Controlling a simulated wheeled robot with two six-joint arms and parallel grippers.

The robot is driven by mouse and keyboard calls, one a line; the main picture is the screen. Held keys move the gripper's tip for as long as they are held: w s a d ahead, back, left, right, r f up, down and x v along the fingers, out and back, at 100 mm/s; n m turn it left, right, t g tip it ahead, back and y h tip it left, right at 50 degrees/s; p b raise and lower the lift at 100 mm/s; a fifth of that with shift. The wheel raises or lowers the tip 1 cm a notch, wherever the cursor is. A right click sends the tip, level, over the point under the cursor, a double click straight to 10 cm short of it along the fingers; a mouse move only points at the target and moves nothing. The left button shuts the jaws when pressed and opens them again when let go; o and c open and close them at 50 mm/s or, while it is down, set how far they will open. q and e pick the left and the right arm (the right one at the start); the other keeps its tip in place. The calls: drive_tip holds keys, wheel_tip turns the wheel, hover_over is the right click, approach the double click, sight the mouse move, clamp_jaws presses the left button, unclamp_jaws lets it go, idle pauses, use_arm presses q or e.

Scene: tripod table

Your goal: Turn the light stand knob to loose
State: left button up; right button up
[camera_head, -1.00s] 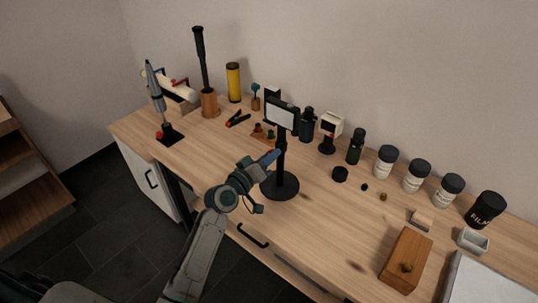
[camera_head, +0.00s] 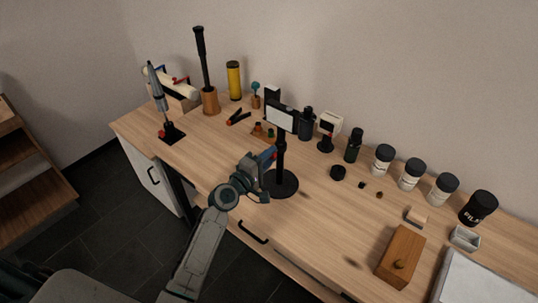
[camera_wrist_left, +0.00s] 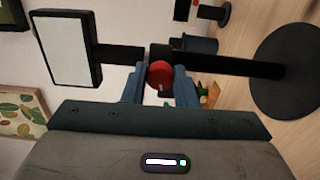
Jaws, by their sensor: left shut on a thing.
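The light stand has a round black base (camera_head: 281,184), a black post and a white light panel (camera_head: 280,117) at the top; it stands upright on the table. In the left wrist view it lies sideways, with the panel (camera_wrist_left: 68,47) at left and the base (camera_wrist_left: 290,70) at right. The red knob (camera_wrist_left: 160,73) sits on the post, between the blue fingers. My left gripper (camera_head: 271,156) is at the post, level with the knob, and in the left wrist view its fingers (camera_wrist_left: 160,85) are shut on the knob. My right gripper is not in view.
The wooden table (camera_head: 322,225) is clear in front of the stand.

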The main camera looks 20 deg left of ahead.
use_arm(q)
drive_tip(key=shift+n, duration=0.6)
drive_tip(key=o, duration=1)
drive_tip(key=b+v, duration=0.1)
drive_tip(key=v, duration=0.9)
drive_tip(key=shift+s+b, duration=0.4)
drive_tip(key=shift+a, duration=0.15)
